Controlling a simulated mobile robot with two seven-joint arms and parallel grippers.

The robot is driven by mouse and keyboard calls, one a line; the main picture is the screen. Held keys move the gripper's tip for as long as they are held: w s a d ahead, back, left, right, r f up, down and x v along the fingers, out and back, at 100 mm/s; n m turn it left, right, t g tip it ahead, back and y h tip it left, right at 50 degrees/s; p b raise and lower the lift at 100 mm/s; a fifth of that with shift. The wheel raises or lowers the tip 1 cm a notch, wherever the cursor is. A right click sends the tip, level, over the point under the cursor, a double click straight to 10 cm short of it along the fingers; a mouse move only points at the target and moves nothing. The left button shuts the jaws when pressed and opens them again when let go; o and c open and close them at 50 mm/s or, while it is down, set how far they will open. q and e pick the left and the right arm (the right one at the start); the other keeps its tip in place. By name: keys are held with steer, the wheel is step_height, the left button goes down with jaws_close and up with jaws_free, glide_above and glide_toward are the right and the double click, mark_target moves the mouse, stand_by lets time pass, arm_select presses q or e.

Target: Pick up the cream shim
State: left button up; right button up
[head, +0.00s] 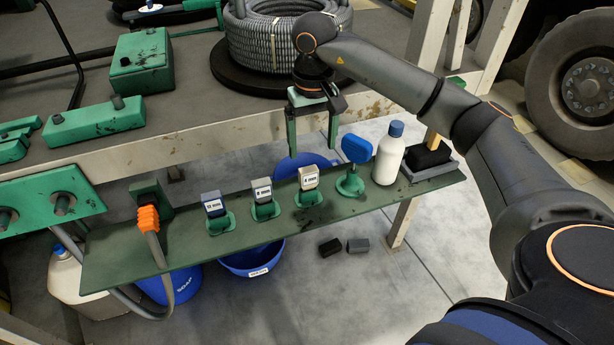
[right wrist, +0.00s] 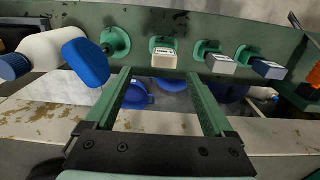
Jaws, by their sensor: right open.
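The cream shim (head: 309,176) is a small block with a white label, upright in a green holder (head: 309,197) on the narrow green shelf. It also shows in the right wrist view (right wrist: 165,59), beyond the fingertips and roughly between their lines. My right gripper (head: 313,150) points down with its two green fingers apart and nothing between them. In the head view its tips are just above the cream shim in the picture, apart from it. In the right wrist view the open gripper (right wrist: 158,73) faces the shelf. My left gripper is not in view.
A grey shim (head: 262,190) and a dark blue shim (head: 213,203) stand in holders to the left. A blue paddle-shaped piece (head: 357,149) and a white bottle (head: 388,154) stand to the right. The bench edge (head: 215,133) runs behind the shelf (head: 325,212).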

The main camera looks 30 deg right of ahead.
mark_target(308, 169)
steer(key=f, duration=0.2)
steer(key=f+p, duration=0.1)
steer(key=f, duration=0.5)
steer(key=shift+w+a+f, duration=0.2)
steer(key=shift+a+f, duration=0.05)
steer(key=shift+a, duration=0.1)
jaws_close()
stand_by(0.4)
